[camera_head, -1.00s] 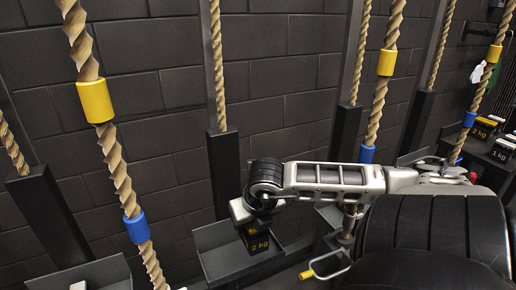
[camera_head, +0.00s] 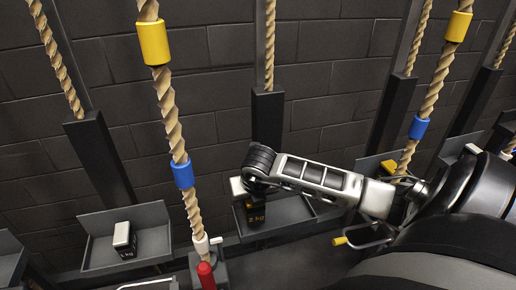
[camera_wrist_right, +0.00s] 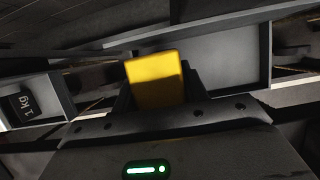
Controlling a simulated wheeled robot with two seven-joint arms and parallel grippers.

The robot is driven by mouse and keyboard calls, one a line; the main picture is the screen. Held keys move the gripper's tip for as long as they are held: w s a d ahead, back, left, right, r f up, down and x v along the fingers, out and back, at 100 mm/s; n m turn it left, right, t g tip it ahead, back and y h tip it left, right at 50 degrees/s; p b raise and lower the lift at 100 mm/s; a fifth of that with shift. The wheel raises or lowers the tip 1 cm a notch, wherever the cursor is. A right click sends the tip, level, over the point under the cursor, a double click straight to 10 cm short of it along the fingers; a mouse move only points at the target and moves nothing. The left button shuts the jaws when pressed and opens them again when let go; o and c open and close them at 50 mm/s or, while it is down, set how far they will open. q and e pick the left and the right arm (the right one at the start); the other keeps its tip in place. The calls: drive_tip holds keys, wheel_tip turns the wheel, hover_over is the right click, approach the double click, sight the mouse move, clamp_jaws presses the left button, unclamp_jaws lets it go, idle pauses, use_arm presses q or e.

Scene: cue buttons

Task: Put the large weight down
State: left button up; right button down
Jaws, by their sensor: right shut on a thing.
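The large weight (camera_head: 255,214) is a dark block marked 2 kg with some yellow on it. My right gripper (camera_head: 250,188) is shut on it, in the middle of the head view. It appears at the left part of a grey tray (camera_head: 290,215); I cannot tell whether it touches the tray floor. In the right wrist view the yellow face of the held block (camera_wrist_right: 155,80) shows in front of a grey tray (camera_wrist_right: 225,65). My left gripper is not in view.
A small pale-topped weight (camera_head: 124,238) stands in another grey tray (camera_head: 152,220) at left. A 1 kg weight (camera_wrist_right: 22,104) shows in the wrist view. A rope with a yellow sleeve (camera_head: 154,43) and blue sleeve (camera_head: 183,174) hangs left of my gripper. More ropes hang at right.

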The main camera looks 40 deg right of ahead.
drive_tip(key=shift+w, duration=0.4)
drive_tip(key=shift+f, duration=1.5)
drive_tip(key=shift+f, duration=0.15)
drive_tip(key=c, duration=0.8)
unclamp_jaws()
drive_tip(key=shift+s+a+f, duration=0.15)
drive_tip(key=shift+s, duration=0.05)
drive_tip(key=shift+o, duration=0.2)
drive_tip(key=v, duration=1.2)
drive_tip(key=shift+s, duration=0.1)
